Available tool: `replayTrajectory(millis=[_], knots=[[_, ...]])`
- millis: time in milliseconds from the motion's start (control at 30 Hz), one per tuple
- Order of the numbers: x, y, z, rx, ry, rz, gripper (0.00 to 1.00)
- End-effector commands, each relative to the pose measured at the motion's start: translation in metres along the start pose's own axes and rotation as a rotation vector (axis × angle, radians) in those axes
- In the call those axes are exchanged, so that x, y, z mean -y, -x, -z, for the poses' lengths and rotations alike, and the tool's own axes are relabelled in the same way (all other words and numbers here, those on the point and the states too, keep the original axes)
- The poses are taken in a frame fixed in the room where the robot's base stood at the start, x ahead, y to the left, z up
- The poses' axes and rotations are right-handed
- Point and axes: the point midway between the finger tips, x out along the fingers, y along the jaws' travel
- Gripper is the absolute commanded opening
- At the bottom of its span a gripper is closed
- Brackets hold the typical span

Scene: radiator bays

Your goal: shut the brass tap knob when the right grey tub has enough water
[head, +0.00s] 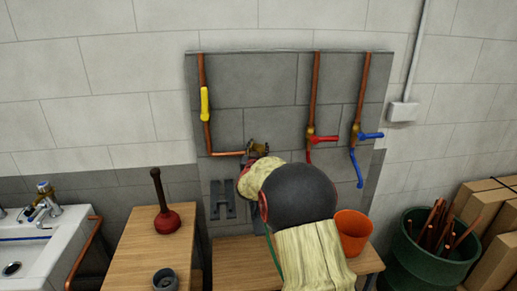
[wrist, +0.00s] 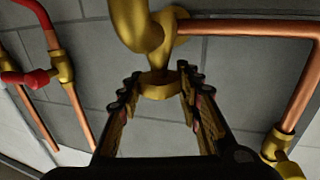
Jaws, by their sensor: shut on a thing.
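The brass tap knob (wrist: 158,86) shows in the wrist view at the end of a brass tap body on a copper pipe. The fingers of my gripper (wrist: 159,88) lie on both sides of the knob and are shut on it. In the head view the brass tap (head: 258,147) shows only in part above my arm, and my gripper (head: 248,165) is mostly hidden there. I see no grey tub under the tap; my arm covers the middle of the bench, and the water level cannot be seen. No water stream shows.
A yellow valve lever (head: 205,104) is left of the tap; a red (head: 322,138) and a blue lever (head: 370,136) are right. A plunger (head: 163,205) and a dark grey round vessel (head: 165,280) stand on the left bench. An orange bucket (head: 353,230) stands right of my arm.

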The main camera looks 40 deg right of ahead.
Motion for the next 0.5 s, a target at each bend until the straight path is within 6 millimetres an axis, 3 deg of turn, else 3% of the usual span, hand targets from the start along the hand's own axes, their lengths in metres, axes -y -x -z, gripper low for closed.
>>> replayTrajectory(millis=[500], knots=[[0.0029, 0.0003, 0.0029, 0.004, 0.002, -0.123, 0.09]])
